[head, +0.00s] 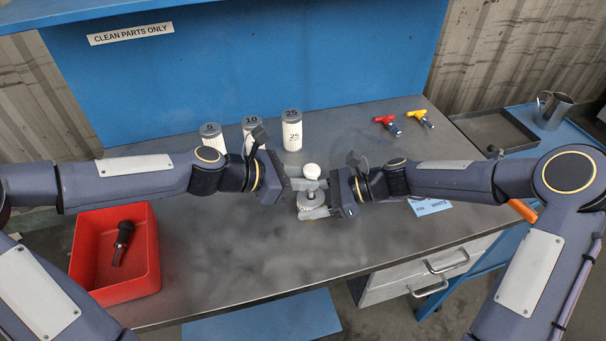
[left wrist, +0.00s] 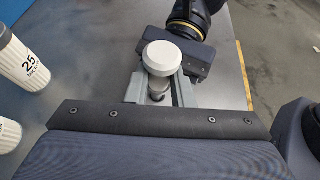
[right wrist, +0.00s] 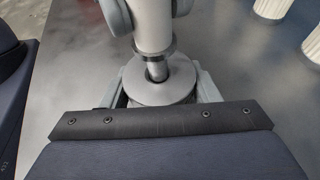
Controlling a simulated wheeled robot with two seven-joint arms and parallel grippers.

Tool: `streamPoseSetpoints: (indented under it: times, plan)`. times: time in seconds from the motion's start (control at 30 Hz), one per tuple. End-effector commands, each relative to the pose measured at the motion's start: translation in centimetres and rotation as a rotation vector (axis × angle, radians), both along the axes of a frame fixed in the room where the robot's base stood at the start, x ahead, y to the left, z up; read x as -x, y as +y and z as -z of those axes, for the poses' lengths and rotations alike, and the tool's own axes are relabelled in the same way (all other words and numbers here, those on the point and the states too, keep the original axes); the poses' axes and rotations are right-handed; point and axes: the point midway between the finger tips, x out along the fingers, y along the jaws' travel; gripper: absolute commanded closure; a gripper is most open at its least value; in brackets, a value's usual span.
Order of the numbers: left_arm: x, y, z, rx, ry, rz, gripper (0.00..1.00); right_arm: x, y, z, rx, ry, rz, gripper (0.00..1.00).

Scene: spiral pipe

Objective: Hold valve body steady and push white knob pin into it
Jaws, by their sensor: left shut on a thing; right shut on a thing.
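The white knob pin (head: 311,171) stands upright between my two grippers, round white head on top. In the left wrist view the head (left wrist: 161,55) hides most of the stem. My left gripper (head: 301,185) is shut around the stem below the head. My right gripper (head: 314,211) is shut on the pale, round valve body (head: 311,201) directly below. How deep the shaft sits is hidden.
A red bin (head: 150,270) with a dark tool stands at front left. Several white canisters (head: 291,130) stand behind my left arm. Red and yellow-handled parts (head: 418,115) lie at the back, near a dark tray (head: 495,133). The front middle of the table is clear.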

Motion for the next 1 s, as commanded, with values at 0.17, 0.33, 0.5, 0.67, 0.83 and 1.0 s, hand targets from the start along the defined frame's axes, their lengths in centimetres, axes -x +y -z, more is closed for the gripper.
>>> streamPoseSetpoints:
  times: [0.17,0.33,0.5,0.67,0.83,1.0]
  plan:
    - [0.0,0.0,0.4,0.000,0.000,-0.001,1.00,0.0,0.0,-0.1,-0.001,0.000,0.000,0.82]
    - [0.0,0.0,0.9,0.000,0.000,-0.001,1.00,0.0,0.0,-0.1,-0.001,0.000,0.000,0.82]
    - [0.0,0.0,1.3,0.000,0.001,0.000,1.00,0.0,0.0,-0.1,-0.001,0.000,0.000,0.82]
    - [0.0,0.0,1.7,0.001,0.001,-0.002,1.00,0.0,0.0,-0.1,-0.001,0.000,0.000,0.82]
    - [0.0,0.0,2.1,0.000,0.000,-0.001,1.00,0.0,0.0,-0.1,-0.001,0.000,0.000,0.82]
    - [0.0,0.0,2.6,0.001,0.002,-0.001,1.00,0.0,0.0,-0.1,-0.001,0.000,0.000,0.82]
